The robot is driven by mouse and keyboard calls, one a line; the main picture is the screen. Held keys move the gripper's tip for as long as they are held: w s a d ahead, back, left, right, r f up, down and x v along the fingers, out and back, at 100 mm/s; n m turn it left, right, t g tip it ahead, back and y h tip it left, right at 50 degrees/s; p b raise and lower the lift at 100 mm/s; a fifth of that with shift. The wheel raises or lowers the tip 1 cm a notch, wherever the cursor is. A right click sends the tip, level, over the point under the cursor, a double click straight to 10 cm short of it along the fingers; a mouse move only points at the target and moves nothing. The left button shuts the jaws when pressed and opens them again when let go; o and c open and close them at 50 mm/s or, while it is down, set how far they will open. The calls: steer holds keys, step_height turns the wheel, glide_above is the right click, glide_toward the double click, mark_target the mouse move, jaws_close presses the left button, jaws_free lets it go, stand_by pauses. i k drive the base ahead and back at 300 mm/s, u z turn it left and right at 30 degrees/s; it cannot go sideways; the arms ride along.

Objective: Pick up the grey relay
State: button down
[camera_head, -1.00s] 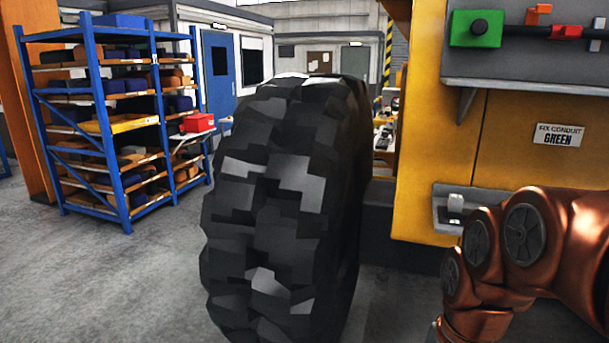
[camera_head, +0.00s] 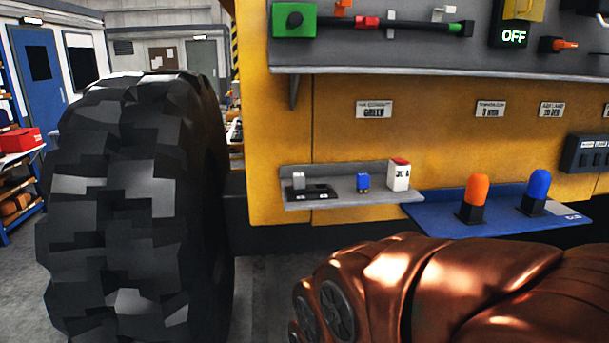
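A small grey block (camera_head: 298,180), which looks like the grey relay, stands at the left end of a small grey shelf (camera_head: 330,200) on the yellow machine side. It is by a dark flat piece (camera_head: 312,193) on the same shelf; whether it sits in or behind that piece I cannot tell. A small blue block (camera_head: 363,182) and a white block with a red top marked "30 A" (camera_head: 398,176) stand to its right. My copper-coloured arm fills the lower right, below and in front of the shelf. My gripper is not in view.
A large black tyre (camera_head: 140,200) stands at left. A blue tray (camera_head: 430,213) right of the shelf holds an orange lamp (camera_head: 474,194) and a blue lamp (camera_head: 537,188). A grey upper panel (camera_head: 420,52) juts out above, with a green box (camera_head: 294,20) and an "OFF" display (camera_head: 513,36).

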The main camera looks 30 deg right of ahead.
mark_target(299, 178)
steer(key=k, duration=1.25)
steer(key=z, duration=0.8)
steer(key=i, duration=1.9)
steer(key=u, duration=0.6)
